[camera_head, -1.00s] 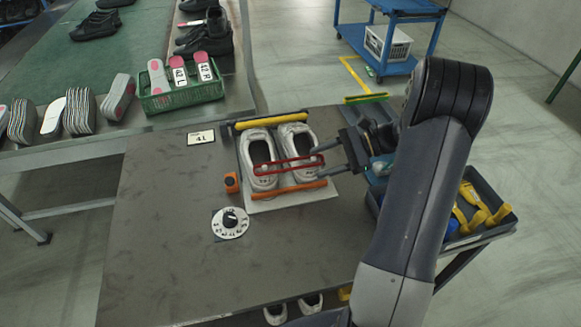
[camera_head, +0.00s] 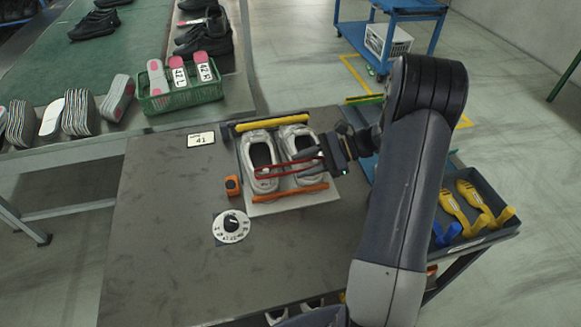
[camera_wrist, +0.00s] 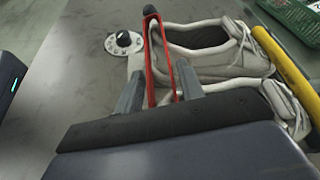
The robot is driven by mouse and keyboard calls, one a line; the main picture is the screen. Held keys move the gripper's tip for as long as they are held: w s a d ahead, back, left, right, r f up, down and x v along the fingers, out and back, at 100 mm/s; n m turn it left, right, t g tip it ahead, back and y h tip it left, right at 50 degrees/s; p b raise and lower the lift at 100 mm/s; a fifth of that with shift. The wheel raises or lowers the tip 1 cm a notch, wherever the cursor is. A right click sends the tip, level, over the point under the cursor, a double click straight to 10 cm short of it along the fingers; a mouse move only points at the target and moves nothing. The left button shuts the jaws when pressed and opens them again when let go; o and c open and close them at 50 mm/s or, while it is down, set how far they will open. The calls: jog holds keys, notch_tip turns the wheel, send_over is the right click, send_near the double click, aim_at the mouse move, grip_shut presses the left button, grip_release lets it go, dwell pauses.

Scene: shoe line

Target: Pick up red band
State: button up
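The red band (camera_head: 286,169) is a long thin loop lying across the pair of light grey shoes (camera_head: 262,152), which sit side by side on a pale board (camera_head: 290,204). My gripper (camera_head: 312,163) is over the right shoe at the band's right end. In the wrist view, the red band (camera_wrist: 152,55) runs lengthwise between the two spread fingers of my gripper (camera_wrist: 160,72). Each finger is beside one long side of the band, with a narrow gap. The band's near end is partly hidden by the gripper body.
A yellow bar (camera_head: 270,121) lies behind the shoes and an orange bar (camera_head: 290,192) in front. A bin with yellow and blue tools (camera_head: 480,207) stands right. The front left table is clear.

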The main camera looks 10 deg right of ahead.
jog(key=c, duration=0.7)
